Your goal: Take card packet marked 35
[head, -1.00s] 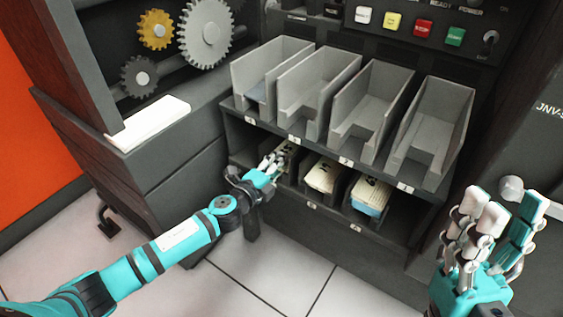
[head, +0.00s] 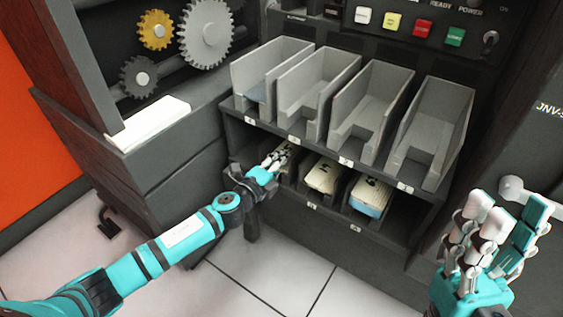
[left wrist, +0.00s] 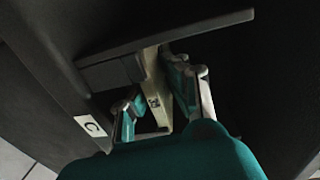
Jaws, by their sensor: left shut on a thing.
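A cream card packet (head: 290,149) stands in the left compartment of the lower shelf. My left gripper (head: 275,160) reaches into that compartment and is shut on it. In the left wrist view, the packet (left wrist: 154,88) shows as a pale strip between the two fingers (left wrist: 158,100), with a small dark mark too small to read. Most of it is hidden by the fingers and shelf. My right gripper (head: 507,215) is open and empty, fingers up, at the right of the head view.
Two more packets, one cream (head: 322,176) and one cream and blue (head: 370,194), lie in the lower compartments to the right. A row of grey bins (head: 360,105) stands above. The shelf edge (left wrist: 170,35) passes close to my left fingers. A white card stack (head: 150,122) lies on the left ledge.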

